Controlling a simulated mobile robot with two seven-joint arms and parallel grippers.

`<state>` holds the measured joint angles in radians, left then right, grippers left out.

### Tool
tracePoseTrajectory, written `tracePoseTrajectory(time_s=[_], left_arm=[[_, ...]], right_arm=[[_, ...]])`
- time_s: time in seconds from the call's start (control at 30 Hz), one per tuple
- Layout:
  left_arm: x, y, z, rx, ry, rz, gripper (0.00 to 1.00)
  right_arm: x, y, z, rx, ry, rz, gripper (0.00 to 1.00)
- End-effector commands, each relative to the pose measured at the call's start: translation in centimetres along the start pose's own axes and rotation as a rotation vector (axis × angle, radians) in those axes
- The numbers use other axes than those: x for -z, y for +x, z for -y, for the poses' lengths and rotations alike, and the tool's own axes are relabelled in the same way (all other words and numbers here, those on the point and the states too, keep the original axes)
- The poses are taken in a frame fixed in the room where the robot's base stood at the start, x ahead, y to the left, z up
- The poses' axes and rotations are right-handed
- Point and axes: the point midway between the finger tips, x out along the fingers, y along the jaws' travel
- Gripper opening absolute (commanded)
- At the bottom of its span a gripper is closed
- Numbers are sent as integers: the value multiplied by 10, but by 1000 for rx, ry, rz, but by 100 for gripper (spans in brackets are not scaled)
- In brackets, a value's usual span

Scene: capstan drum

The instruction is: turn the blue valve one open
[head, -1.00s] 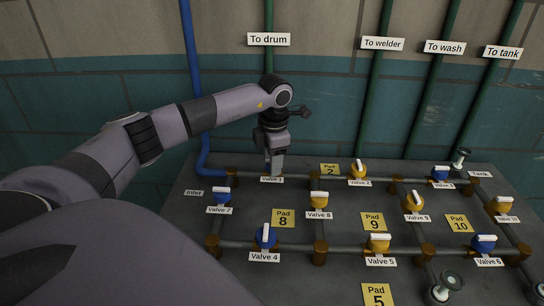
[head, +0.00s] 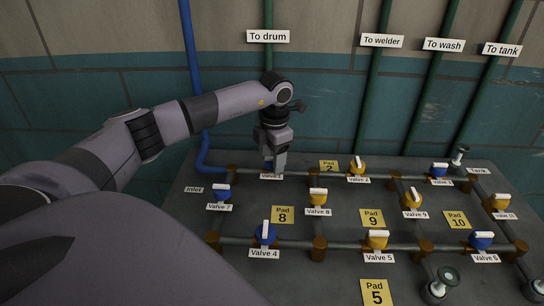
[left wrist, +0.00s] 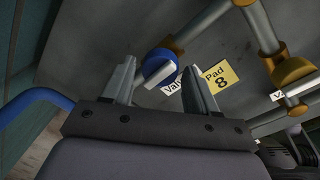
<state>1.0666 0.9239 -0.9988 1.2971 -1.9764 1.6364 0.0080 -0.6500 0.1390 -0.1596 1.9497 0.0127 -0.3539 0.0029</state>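Blue valve one (head: 268,166) sits at the back left of the pipe board, above its label. It is mostly hidden behind my left gripper (head: 274,162), so its handle angle cannot be read. My left gripper points down at it; whether it touches the valve cannot be told. In the left wrist view my left gripper (left wrist: 160,83) has its fingers apart. A blue valve with a white handle (left wrist: 160,66) shows between and beyond the fingertips, with nothing visibly clamped. Its label is partly covered by a finger, so its number is hidden. My right gripper is not in view.
Blue valve seven (head: 221,193) and blue valve four (head: 265,234) stand nearer on the board. Yellow valve two (head: 357,168) and yellow valve eight (head: 318,195) are to the right. The blue inlet pipe (head: 190,80) and green drum pipe (head: 268,60) rise close behind my arm.

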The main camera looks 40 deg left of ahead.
Motion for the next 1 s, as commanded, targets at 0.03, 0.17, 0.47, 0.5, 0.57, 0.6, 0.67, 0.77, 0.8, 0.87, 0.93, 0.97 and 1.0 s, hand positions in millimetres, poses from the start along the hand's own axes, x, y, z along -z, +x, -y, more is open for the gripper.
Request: tracePoseTrajectory(time_s=[0.03, 0.17, 0.47, 0.5, 0.57, 0.6, 0.67, 0.77, 0.8, 0.87, 0.93, 0.97, 1.0], left_arm=[[0, 0, 0, 0, 0, 0, 69], [0, 0, 0, 0, 1, 0, 69], [-1, -15, 0, 0, 3, 4, 69], [-1, -22, 0, 0, 3, 4, 69], [-1, -32, 0, 0, 2, 4, 69], [-1, -39, 0, -1, 2, 6, 69], [-1, -49, 0, -1, 2, 5, 69], [-1, -62, 0, 0, 2, 4, 69], [-1, -65, 0, 0, 2, 3, 69], [0, -69, 0, 0, 2, 2, 69], [0, -71, 0, 1, 2, 1, 69], [0, -72, 0, 1, 2, 1, 69], [0, -72, 0, 1, 2, 0, 69]], right_arm=[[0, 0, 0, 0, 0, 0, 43], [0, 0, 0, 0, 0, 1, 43], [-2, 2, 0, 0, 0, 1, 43], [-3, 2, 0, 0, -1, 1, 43], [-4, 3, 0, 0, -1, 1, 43], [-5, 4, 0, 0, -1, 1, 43], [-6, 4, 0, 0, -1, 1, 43], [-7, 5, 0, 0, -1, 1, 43], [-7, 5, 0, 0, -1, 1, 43], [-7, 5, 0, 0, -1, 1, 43], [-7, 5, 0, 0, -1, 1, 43], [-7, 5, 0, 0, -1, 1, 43], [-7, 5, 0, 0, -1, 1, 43]])
